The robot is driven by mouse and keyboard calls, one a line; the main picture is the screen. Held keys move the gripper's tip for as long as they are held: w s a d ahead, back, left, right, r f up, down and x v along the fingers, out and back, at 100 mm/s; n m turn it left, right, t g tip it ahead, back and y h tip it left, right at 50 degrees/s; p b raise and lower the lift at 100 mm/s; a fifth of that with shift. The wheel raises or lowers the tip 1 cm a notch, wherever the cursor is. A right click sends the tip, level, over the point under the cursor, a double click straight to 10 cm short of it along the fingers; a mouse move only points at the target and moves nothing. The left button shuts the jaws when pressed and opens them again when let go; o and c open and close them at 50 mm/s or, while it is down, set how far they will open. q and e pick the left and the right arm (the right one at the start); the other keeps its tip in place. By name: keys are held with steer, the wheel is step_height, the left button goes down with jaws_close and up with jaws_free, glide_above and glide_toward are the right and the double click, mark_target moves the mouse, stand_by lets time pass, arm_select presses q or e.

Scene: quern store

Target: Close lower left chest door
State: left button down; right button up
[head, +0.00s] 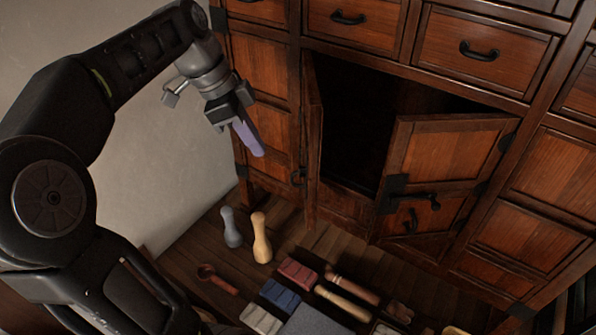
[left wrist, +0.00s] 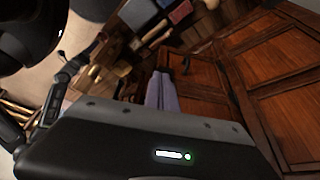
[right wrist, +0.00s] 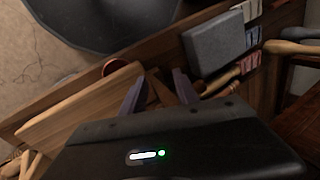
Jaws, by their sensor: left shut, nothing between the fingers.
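The dark wooden chest (head: 366,22) stands with its lower compartment open and dark inside. Its lower left door (head: 313,135) stands open toward me, seen nearly edge-on, with a black handle (head: 298,177) on its left side. The lower right door (head: 440,160) also stands open, angled out, with a black handle (head: 413,201). My left gripper (head: 255,148) is shut and empty, left of the left door and apart from it. Its lavender fingers lie together in the left wrist view (left wrist: 162,85). My right gripper (right wrist: 159,82) is open, seen only in the right wrist view.
A grey-blue peg (head: 231,228) and a pale wooden peg (head: 261,238) stand on the wooden surface before the chest. Nearby lie a red block (head: 297,272), a blue block (head: 279,294) and wooden-handled tools (head: 342,302). A pale wall rises at left.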

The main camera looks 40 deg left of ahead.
arm_select(q)
steer(key=w+d+f+p, duration=0.1)
steer(key=w+d+f, duration=0.4)
steer(key=f, duration=0.4)
steer(key=shift+d+f, duration=0.2)
steer(key=shift+d, duration=0.35)
arm_select(e)
steer(key=shift+r, duration=0.4)
steer(key=shift+d, duration=0.1)
